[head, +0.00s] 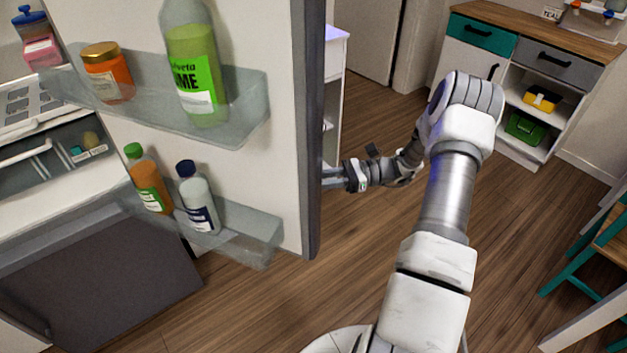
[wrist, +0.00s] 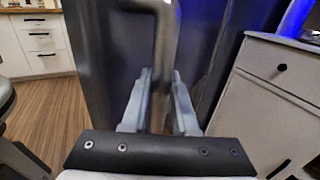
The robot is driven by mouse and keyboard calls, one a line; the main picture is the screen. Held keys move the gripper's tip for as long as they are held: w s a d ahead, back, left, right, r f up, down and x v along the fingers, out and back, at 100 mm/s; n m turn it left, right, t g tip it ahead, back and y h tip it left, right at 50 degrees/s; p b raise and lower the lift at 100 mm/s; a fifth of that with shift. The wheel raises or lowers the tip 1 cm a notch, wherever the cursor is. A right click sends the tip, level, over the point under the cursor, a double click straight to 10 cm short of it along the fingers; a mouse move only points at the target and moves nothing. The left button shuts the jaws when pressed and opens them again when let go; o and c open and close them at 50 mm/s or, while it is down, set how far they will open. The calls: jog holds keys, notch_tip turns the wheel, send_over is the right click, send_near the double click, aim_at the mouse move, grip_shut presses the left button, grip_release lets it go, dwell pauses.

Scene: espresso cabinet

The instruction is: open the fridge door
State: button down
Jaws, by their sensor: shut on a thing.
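The fridge door (head: 286,60) stands open in the head view. Its white inner side, with two clear shelves, faces the camera, and its dark edge runs down the middle of the picture. My gripper (head: 331,178) is on the far, outer side of the door, and its fingertips are partly hidden by the door edge. In the wrist view, my gripper (wrist: 160,88) is shut on the grey fridge handle (wrist: 167,35), with one finger on each side of the bar. The dark outer face of the door (wrist: 118,60) is just behind it.
The upper door shelf (head: 240,118) holds a jar and a green bottle. The lower shelf (head: 255,232) holds two bottles. A white cabinet (wrist: 278,75) stands close on the right in the wrist view. Wooden floor (head: 345,260) is clear around my arm.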

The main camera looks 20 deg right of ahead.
jog(key=shift+w+d, duration=0.2)
jog(key=shift+w, duration=0.05)
dwell(0.4)
jog(key=c, duration=0.7)
grip_release()
jog(key=v, duration=1.7)
jog(key=shift+d+b, duration=0.25)
jog(key=shift+b, duration=0.05)
